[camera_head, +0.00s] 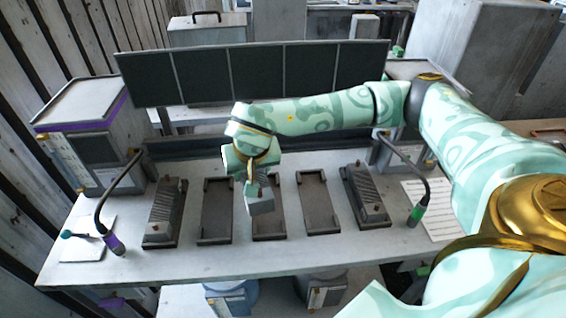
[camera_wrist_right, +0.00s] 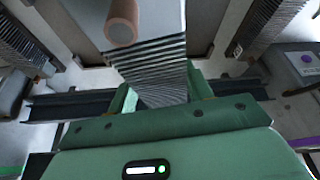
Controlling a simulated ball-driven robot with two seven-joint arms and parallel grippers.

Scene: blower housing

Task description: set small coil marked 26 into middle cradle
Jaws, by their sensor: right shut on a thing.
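My right gripper (camera_head: 252,178) comes in over the middle of the bench and is shut on a grey finned coil (camera_head: 260,204). The coil hangs over the middle cradle (camera_head: 268,236) and hides much of it; I cannot tell whether they touch. In the right wrist view, the ribbed coil (camera_wrist_right: 150,68) sits between the fingers of my right gripper (camera_wrist_right: 160,98), with a copper-coloured round stub on its face. No number is readable on it. My left gripper is not in view.
Empty cradles stand left (camera_head: 215,212) and right (camera_head: 318,204) of the middle one. Finned coils fill the far left (camera_head: 165,210) and far right (camera_head: 366,194) cradles. Two bent hoses (camera_head: 100,212) (camera_head: 425,185) flank the row. Dark panels (camera_head: 250,72) stand behind. The bench front is clear.

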